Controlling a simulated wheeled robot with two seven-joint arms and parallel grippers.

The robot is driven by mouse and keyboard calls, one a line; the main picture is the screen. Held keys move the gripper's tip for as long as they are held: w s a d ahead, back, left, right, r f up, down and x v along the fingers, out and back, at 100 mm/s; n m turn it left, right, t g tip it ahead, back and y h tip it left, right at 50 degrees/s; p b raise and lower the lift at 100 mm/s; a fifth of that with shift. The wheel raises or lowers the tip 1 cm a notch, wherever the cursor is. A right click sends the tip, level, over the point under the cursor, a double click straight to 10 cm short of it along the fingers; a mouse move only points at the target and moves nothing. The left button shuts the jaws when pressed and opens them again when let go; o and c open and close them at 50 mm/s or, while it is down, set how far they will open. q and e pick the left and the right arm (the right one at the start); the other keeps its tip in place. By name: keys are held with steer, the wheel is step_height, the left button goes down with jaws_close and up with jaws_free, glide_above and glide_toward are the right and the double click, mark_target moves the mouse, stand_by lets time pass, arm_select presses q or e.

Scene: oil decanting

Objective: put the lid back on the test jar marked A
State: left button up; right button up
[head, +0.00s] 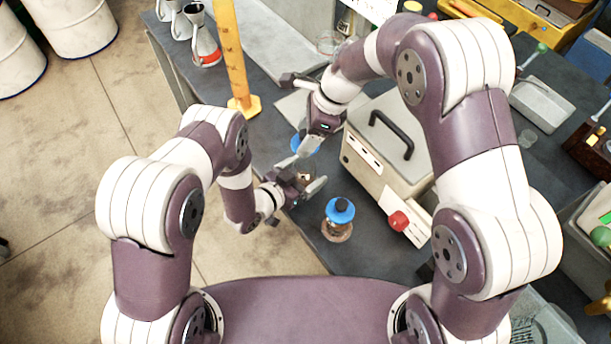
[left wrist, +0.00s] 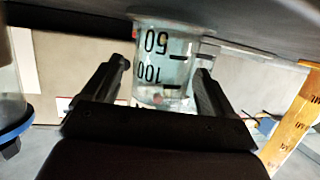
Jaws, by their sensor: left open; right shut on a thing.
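My right gripper (head: 308,147), the upper one in the head view, is shut on a blue lid (head: 312,150), mostly hidden by its fingers. My left gripper (head: 306,186) is open just below it. In the left wrist view, a clear jar with 50 and 100 marks (left wrist: 163,68) stands between the spread left fingers (left wrist: 165,85), and the picture is upside down. In the head view this jar (head: 304,175) is largely hidden by the grippers. A second jar with a blue lid on (head: 340,211) stands to the right. No letter A is readable on either jar.
A grey-beige box with a black handle (head: 365,155) and red knob (head: 398,221) stands right of the grippers. The table's left edge is close to my left arm.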

arm_select(q)
steer(key=shift+w+d, duration=0.1)
steer(key=shift+c, duration=0.3)
steer(key=c, duration=1.4)
steer(key=shift+c, duration=0.2)
arm_select(e)
steer(key=shift+f, duration=2.45)
steer(key=shift+f, duration=0.1)
steer(key=shift+f, duration=0.8)
steer(key=shift+f, duration=0.6)
steer(key=o, duration=1.2)
